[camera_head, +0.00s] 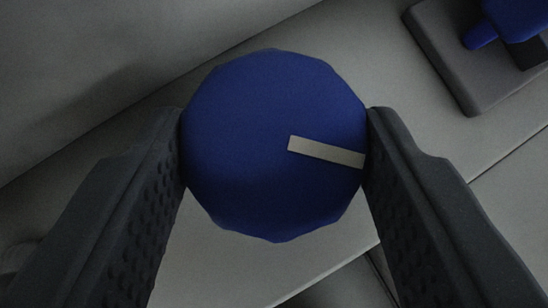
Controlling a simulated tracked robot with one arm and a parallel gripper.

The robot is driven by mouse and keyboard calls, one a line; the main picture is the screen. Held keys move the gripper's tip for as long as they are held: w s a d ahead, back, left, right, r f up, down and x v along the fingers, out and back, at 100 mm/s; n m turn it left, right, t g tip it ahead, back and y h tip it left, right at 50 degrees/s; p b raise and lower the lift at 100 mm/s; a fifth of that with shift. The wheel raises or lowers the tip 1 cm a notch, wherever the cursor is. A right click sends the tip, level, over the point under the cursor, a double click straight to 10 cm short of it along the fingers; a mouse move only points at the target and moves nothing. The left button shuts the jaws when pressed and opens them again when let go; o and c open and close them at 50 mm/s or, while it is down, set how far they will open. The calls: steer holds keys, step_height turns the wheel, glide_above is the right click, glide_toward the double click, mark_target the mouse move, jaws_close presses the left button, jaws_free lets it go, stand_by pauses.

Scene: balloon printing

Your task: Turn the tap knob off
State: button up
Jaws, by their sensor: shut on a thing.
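The tap knob (250,190) is a blue, many-sided disc in the upper middle of the head camera view. A pale marker bar (327,152) runs from near its centre to its right edge, sloping slightly down to the right. My gripper (275,140) is shut on the knob, with one dark finger touching its left side and the other touching its right side, close to the end of the bar. The stem and whatever lies beneath the knob are hidden by it.
A grey block with a blue part (455,62) sits at the upper right, apart from my gripper. Pale grey panels with seams lie behind and below the knob. A dark gap shows at the bottom, right of the middle.

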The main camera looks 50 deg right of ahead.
steer(key=shift+d, duration=0.1)
steer(key=o, duration=1)
steer(key=shift+c, duration=0.2)
steer(key=shift+r, duration=0.1)
